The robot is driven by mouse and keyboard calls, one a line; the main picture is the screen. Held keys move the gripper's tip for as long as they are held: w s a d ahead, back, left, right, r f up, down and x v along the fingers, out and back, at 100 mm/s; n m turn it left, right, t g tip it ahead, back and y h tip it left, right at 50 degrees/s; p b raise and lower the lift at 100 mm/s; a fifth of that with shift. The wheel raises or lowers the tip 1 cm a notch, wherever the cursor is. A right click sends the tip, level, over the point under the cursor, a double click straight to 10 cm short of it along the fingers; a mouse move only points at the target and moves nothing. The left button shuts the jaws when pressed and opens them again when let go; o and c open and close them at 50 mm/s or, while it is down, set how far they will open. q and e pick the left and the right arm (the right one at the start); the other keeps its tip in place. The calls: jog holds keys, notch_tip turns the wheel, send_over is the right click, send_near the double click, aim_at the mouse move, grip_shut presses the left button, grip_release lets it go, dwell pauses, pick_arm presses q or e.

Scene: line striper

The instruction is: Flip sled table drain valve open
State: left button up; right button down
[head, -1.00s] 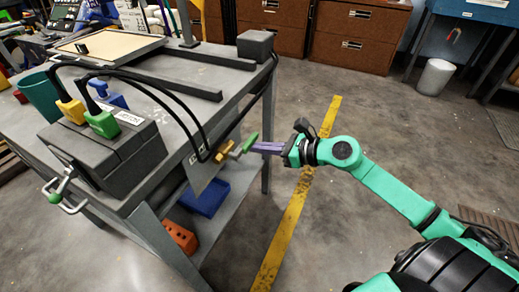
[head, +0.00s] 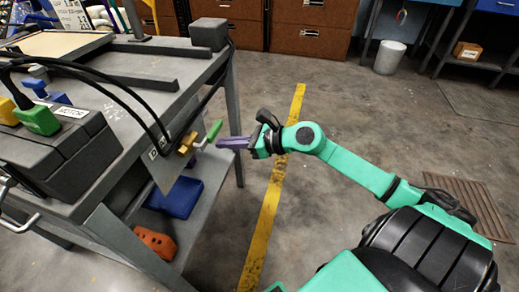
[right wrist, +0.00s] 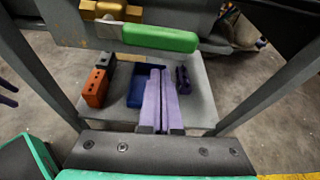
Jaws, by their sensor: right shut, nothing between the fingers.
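The drain valve has a brass body (head: 187,143) and a green lever handle (head: 210,134), on a plate at the near right edge of the grey table (head: 150,92). In the head view the handle slants up to the right. My right gripper (head: 220,143), with purple fingers, is shut and empty just right of the handle. In the right wrist view the green handle (right wrist: 160,37) crosses the top, with the brass body (right wrist: 101,10) at its left end. The fingertips (right wrist: 157,72) show below the handle, apart from it in the picture; actual contact is unclear.
Black hoses (head: 110,84) hang over the table edge near the valve. A blue bin (head: 174,197) and an orange brick-like block (head: 155,243) lie on the lower shelf. A table leg (head: 234,125) stands behind the gripper. Floor to the right is open.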

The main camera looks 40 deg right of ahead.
pick_arm(q)
notch_tip(320, 180, down, 3)
jog(key=w+d+t+h+b, duration=0.1)
jog(key=w+d+t, duration=0.1)
jog(key=d, duration=0.1)
jog(key=s+a+r+g+y+p, duration=0.1)
jog(key=s+a+r+g+p, duration=0.1)
jog(key=s+a+r, duration=0.1)
jog(key=shift+a+r+g, duration=0.3)
jog(key=shift+a+r, duration=0.05)
jog(key=shift+a, duration=0.1)
pick_arm(e)
jog(key=f+v, duration=0.1)
jog(key=v, duration=0.8)
jog(key=shift+s+d, duration=0.3)
jog(key=shift+d, duration=0.05)
pick_arm(q)
jog(key=shift+w, duration=0.1)
pick_arm(e)
jog(key=shift+r, duration=0.1)
